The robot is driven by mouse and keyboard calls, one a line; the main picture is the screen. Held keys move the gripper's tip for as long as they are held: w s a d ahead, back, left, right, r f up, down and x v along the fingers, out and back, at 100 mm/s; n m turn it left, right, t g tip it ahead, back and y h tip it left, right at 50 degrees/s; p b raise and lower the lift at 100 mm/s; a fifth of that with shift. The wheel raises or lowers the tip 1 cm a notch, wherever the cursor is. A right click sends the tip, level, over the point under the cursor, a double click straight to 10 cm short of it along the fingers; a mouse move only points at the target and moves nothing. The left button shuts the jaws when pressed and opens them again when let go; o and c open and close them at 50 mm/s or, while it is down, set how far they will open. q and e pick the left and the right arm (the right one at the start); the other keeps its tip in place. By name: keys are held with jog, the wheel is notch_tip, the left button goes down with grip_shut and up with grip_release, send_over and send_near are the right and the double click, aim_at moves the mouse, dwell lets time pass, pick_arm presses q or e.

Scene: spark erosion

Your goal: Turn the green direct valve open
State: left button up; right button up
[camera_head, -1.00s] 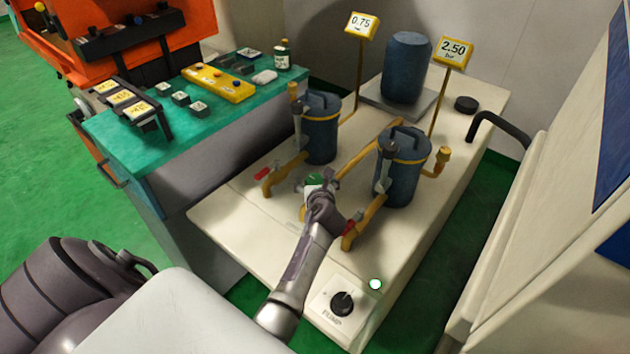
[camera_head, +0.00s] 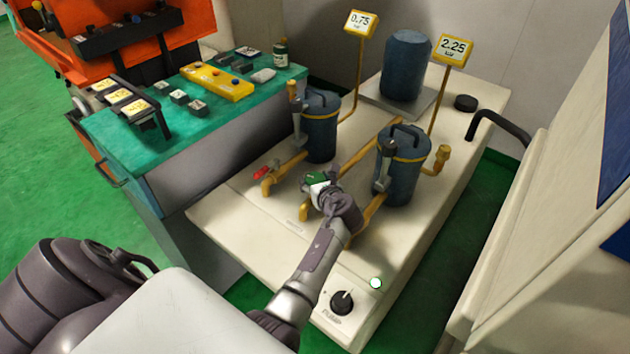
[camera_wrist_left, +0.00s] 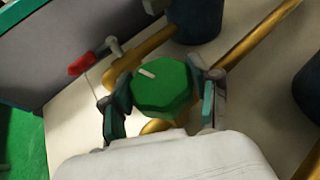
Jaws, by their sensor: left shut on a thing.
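The green direct valve (camera_head: 316,179) is a green knob with a pale mark on the middle yellow pipe of the white bench. In the left wrist view the green knob (camera_wrist_left: 162,88) sits between the two fingers, its pale mark pointing to the upper left. My left gripper (camera_head: 322,187) is shut on the knob, and it also shows in the left wrist view (camera_wrist_left: 160,98) with a finger on each side. The gripper hides part of the pipe below. My right gripper is not in view.
A red-handled valve (camera_head: 262,174) is on the left pipe. Two blue canisters (camera_head: 322,135) (camera_head: 401,172) stand behind. The gauges read 0.75 (camera_head: 360,22) and 2.25 (camera_head: 452,48). A black pump knob (camera_head: 342,301) and a lit button (camera_head: 376,283) are at the bench front.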

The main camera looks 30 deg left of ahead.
pick_arm(q)
jog(key=shift+w+f+n+g+y+b, duration=0.1)
jog(key=shift+n+g+y+b, duration=0.4)
jog(key=shift+n+g, duration=0.4)
jog(key=n+g+y+b, duration=0.1)
jog(key=n+g, duration=0.1)
jog(key=g, duration=0.1)
jog(key=shift+f+n+b, duration=0.1)
jog(key=shift+n+b, duration=0.25)
jog(key=shift+n, duration=0.05)
jog(key=n+g+b, duration=0.3)
jog(key=g+b, duration=0.1)
jog(key=shift+y, duration=0.3)
jog(key=shift+n+g+b, duration=0.8)
jog(key=shift+n+g, duration=0.1)
jog(key=o, duration=1.2)
jog(key=shift+r, duration=0.2)
